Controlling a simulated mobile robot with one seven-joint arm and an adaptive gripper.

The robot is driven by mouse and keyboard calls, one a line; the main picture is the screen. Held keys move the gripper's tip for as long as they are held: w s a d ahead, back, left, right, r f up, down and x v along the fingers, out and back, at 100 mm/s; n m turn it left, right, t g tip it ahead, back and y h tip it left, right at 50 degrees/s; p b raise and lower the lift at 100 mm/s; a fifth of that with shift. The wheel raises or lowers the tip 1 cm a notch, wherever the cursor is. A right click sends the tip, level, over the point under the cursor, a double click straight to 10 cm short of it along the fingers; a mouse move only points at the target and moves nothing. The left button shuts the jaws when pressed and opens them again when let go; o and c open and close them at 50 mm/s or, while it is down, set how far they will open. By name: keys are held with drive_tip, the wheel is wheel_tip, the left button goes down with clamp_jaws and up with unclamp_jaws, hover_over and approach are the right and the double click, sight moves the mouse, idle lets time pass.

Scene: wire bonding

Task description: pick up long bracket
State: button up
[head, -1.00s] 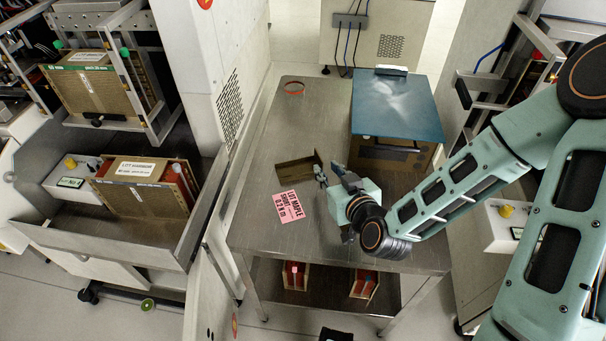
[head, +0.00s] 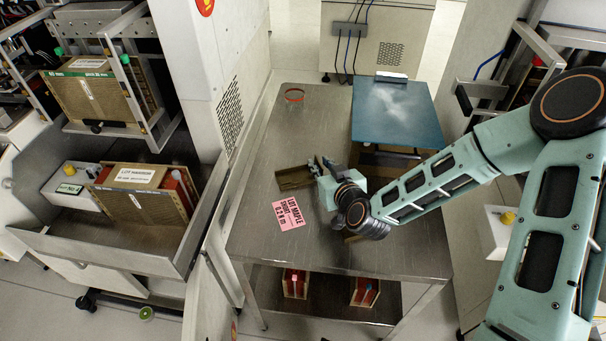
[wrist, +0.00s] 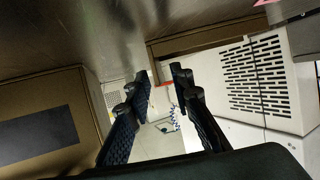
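A brown angled piece, which looks like the long bracket (head: 294,178), lies on the metal table just left of my gripper in the head view. In the wrist view, a brown strip (wrist: 215,32) that is probably the same bracket runs across the upper right, beyond the fingertips. My gripper (head: 322,165) is low over the table, with its fingers close to the bracket's right end. In the wrist view, the two dark fingers (wrist: 160,80) are apart with nothing between them. I cannot tell whether a finger touches the bracket.
A pink label (head: 289,213) lies in front of the bracket. A brown box (head: 372,157) with a blue top (head: 397,108) stands right of my gripper. A red-rimmed round thing (head: 294,96) is at the back left. The table (head: 262,150) is bare on the left.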

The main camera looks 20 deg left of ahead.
clamp_jaws()
drive_tip(key=shift+r, duration=0.1)
drive_tip(key=shift+r+p, duration=0.45)
drive_tip(key=shift+r, duration=0.05)
drive_tip(key=r+p, duration=0.1)
drive_tip(key=r, duration=0.1)
drive_tip(key=r+p, duration=0.1)
drive_tip(key=r, duration=0.1)
drive_tip(key=shift+s+d+p, duration=0.35)
drive_tip(key=shift+s, duration=0.05)
drive_tip(key=w+r+p+v, duration=0.1)
drive_tip(key=r+p+v, duration=0.1)
drive_tip(key=p+v, duration=1.3)
drive_tip(key=shift+p, duration=0.8)
